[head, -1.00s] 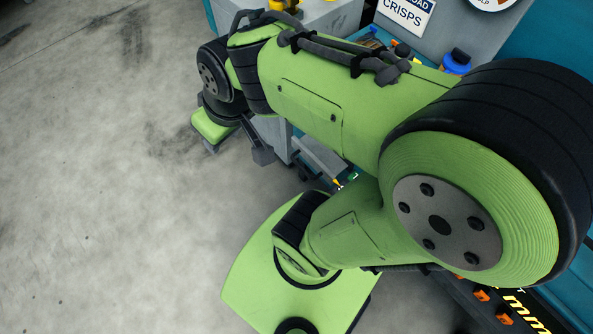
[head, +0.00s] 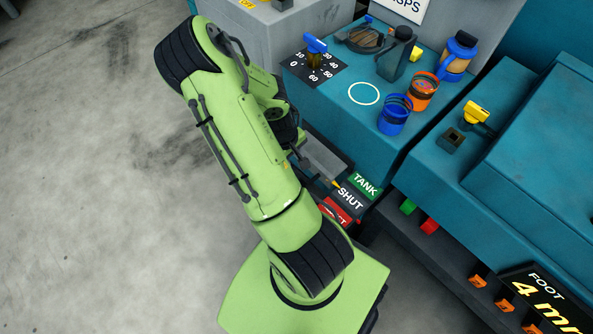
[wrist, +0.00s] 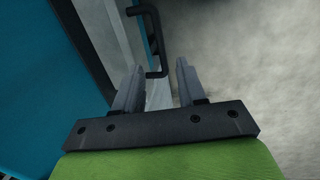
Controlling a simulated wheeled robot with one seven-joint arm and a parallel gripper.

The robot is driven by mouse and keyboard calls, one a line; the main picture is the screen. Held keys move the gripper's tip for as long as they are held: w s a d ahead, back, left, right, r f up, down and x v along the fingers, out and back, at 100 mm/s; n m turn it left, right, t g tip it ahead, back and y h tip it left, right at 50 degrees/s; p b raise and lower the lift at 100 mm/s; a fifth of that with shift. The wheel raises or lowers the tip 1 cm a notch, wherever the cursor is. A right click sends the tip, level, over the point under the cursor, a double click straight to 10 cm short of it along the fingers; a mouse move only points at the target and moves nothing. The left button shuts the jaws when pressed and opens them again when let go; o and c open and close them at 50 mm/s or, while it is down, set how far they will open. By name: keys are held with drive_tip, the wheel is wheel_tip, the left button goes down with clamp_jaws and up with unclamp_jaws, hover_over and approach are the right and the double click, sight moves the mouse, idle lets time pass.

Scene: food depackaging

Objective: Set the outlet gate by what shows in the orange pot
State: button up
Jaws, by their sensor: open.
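The orange pot (head: 423,88) stands on the teal bench in the head view, upper right of centre. Something brownish shows inside it, too small to make out. The outlet gate's labels are a green TANK (head: 366,186), a dark SHUT (head: 350,201) and a red one (head: 334,212), partly hidden by my arm. A yellow-tipped pointer (head: 336,184) lies by the SHUT label. My gripper (wrist: 160,68) is open and empty in the wrist view. A black bar handle (wrist: 155,38) lies beyond its fingertips; contact cannot be told. The head view hides my gripper behind my arm.
A blue pot (head: 394,116) stands in front of the orange one. Bare floor lies at left.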

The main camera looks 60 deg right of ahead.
sight(297, 171)
drive_tip(key=f, duration=0.3)
drive_tip(key=d+f+b, duration=0.1)
drive_tip(key=f, duration=0.1)
drive_tip(key=f+b, duration=0.1)
drive_tip(key=f, duration=0.2)
drive_tip(key=shift+s+d+f, duration=0.15)
drive_tip(key=shift+d+f, duration=0.2)
clamp_jaws()
